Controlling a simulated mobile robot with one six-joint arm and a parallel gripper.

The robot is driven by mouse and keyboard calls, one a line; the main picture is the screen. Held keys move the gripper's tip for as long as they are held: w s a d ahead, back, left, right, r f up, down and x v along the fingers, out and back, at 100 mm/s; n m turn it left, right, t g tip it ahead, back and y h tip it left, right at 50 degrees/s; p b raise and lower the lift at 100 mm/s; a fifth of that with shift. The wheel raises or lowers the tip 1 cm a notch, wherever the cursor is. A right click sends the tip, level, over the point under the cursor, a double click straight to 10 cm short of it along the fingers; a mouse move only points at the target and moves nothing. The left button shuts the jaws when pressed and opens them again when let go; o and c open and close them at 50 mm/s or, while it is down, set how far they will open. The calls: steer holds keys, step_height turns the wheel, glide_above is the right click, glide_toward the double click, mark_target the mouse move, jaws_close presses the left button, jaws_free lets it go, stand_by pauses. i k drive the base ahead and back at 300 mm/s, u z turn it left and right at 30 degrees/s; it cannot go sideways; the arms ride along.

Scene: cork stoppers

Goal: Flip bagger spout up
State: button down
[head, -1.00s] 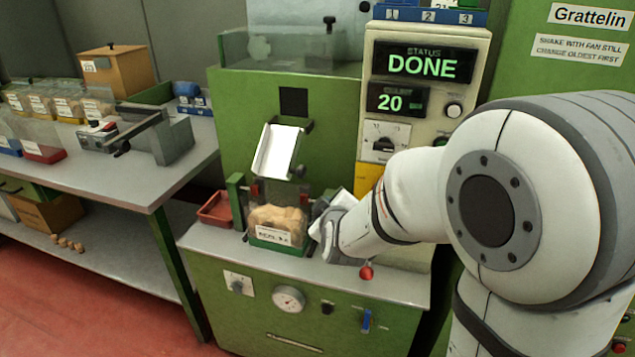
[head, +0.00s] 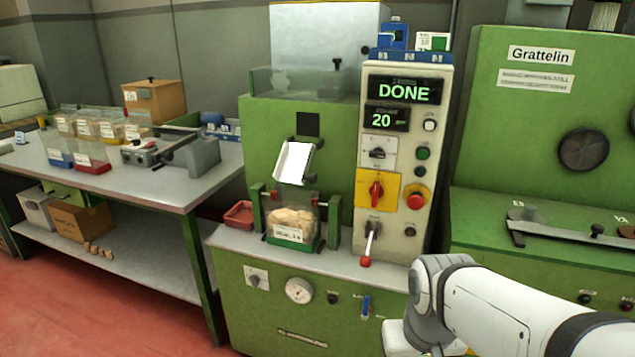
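The bagger is a green machine (head: 230,285) with a white spout (head: 293,162) on its front. The spout is tilted, its upper end leaning right, and hangs above the bag bay. A clear bag of corks (head: 291,221) with a white label stands upright below it between green posts. The spout and bag are apart, with a gap between. My arm reaches in at the lower right, well away from the spout, and bends down out of the picture. My gripper is not in view.
A control panel (head: 408,160) reads DONE and 20, with a red-tipped lever (head: 366,245) pointing down. A red tray (head: 240,214) sits left of the bag. A grey bench (head: 150,185) with bagged corks stands at left. A green Grattelin machine (head: 500,130) stands at right.

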mark_target(292, 165)
steer(key=k, duration=0.9)
steer(key=u, duration=0.65)
steer(key=i, duration=0.95)
steer(key=u, duration=0.55)
steer(key=i, duration=1)
steer(key=z, duration=0.75)
steer(key=i, duration=0.65)
steer(key=z, duration=0.6)
